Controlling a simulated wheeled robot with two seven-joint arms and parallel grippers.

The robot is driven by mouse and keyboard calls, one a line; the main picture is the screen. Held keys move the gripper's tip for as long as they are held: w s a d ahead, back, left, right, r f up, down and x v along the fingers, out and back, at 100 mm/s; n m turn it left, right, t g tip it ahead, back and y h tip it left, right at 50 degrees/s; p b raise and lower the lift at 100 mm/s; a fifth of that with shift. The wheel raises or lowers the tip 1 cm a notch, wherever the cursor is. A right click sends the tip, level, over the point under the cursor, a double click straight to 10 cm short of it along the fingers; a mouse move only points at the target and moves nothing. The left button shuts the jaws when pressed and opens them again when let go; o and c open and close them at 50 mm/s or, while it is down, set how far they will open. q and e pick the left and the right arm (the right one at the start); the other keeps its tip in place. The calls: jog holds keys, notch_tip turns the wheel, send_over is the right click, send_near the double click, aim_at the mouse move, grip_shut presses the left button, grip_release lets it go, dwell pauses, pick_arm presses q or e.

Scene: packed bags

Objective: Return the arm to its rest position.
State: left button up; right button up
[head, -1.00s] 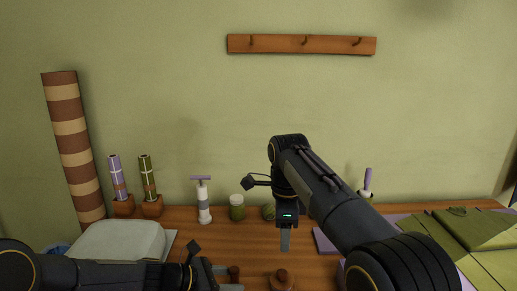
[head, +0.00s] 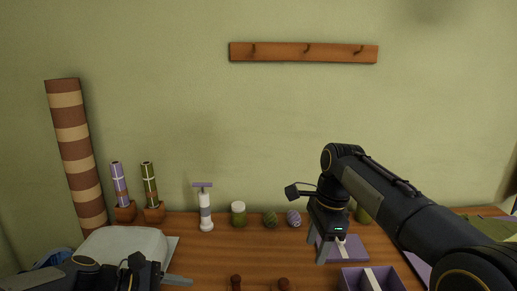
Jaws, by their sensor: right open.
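My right gripper (head: 331,250) hangs fingers down over the right middle of the wooden table, with its arm coming in from the right. It is open, with nothing seen between its fingers. It is in front of a flat purple piece with a pale band (head: 352,249), and I cannot tell whether it touches it. My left gripper (head: 176,281) is low at the left, in front of a pale rounded bundle (head: 123,243). One finger shows, and its jaw opening is unclear.
A purple box with a white band (head: 373,281) is at the front right. Green material (head: 490,226) lies at the right. Bare tabletop (head: 240,252) shows in the middle.

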jog(key=s+d+r+n+t+y+p, duration=0.15)
jog(key=s+d+n, duration=0.25)
jog(key=s, duration=0.4)
jog(key=s+d+r+n+t+y+p, duration=0.1)
jog(key=s+d+r+n+p, duration=0.15)
jog(key=s+d, duration=0.35)
pick_arm(q)
jog(key=s+a+r+m+y+p, duration=0.1)
jog(key=s+a+r+m+y, duration=0.1)
jog(key=s+m, duration=0.6)
jog(key=s+a+r+m+t+y+p, duration=0.1)
jog(key=s+r+m+y, duration=0.2)
jog(key=s+m, duration=0.6)
jog(key=s+y, duration=0.1)
jog(key=s, duration=0.2)
jog(key=shift+s+a+r+y, duration=0.25)
jog(key=shift+s+a+y, duration=0.1)
jog(key=shift+a+y, duration=0.05)
pick_arm(e)
jog(key=s+a+f+n+t, duration=0.1)
jog(key=s+f+n, duration=0.2)
jog(key=s, duration=0.4)
jog(key=s+a+f+n+t, duration=0.1)
jog(key=s+f+n+t, duration=0.1)
jog(key=s+n, duration=0.3)
jog(key=shift+s+a+f, duration=0.25)
jog(key=shift+s+f, duration=0.5)
jog(key=shift+s, duration=0.3)
